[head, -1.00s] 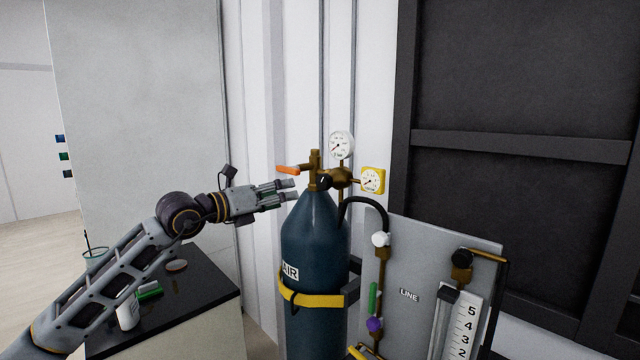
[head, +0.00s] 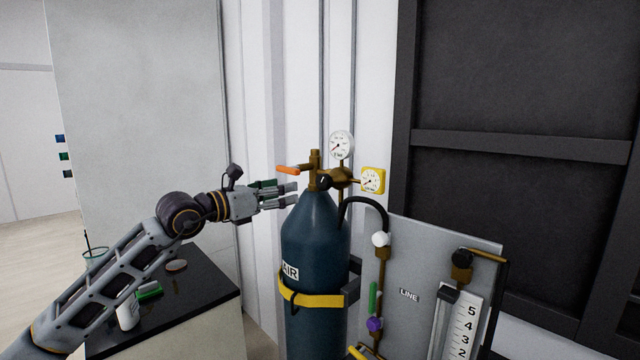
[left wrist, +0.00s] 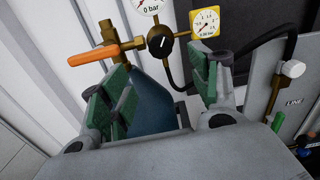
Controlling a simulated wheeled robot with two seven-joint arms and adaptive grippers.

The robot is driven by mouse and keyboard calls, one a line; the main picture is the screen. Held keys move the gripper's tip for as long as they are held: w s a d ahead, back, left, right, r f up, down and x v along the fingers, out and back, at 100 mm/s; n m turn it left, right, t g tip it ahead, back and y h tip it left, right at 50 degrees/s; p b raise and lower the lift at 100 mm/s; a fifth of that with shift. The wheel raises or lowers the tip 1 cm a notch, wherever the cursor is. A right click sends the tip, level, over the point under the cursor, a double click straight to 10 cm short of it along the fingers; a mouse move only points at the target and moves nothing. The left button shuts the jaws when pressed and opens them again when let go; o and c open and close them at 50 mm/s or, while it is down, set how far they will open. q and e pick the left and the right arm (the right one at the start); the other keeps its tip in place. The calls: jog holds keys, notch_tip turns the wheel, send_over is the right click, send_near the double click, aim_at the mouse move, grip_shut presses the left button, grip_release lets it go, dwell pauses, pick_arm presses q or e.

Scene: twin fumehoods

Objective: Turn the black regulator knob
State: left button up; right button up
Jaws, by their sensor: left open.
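The black regulator knob (left wrist: 160,46) has a white pointer mark and sits on the front of the brass regulator (left wrist: 157,33) in the left wrist view. In the head view the knob (head: 325,182) is small and dark, at the top of the blue gas cylinder (head: 315,235). My left gripper (head: 295,193) is open and empty, left of the cylinder's neck and apart from the knob. In the left wrist view its green-padded fingers (left wrist: 162,84) stand wide apart, with the knob beyond the gap between them. My right gripper is not in view.
An orange valve handle (head: 288,170) lies just above my left fingers. A white gauge (head: 341,145) and a yellow gauge (head: 373,180) flank the regulator. A black hose (head: 372,202) runs to the grey panel (head: 425,255). A black-topped bench (head: 205,290) is below my arm.

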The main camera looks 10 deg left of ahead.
aim_at(321, 182)
pick_arm(q)
jog(key=shift+w, duration=0.1)
jog(key=p+x, duration=0.4)
jog(key=x, duration=0.7)
jog(key=shift+w+d+r, duration=0.1)
jog(key=shift+d+r, duration=0.05)
jog(key=shift+p+x, duration=0.35)
jog(key=shift+x, duration=0.8)
jog(key=c, duration=1)
jog(key=shift+n, duration=0.4)
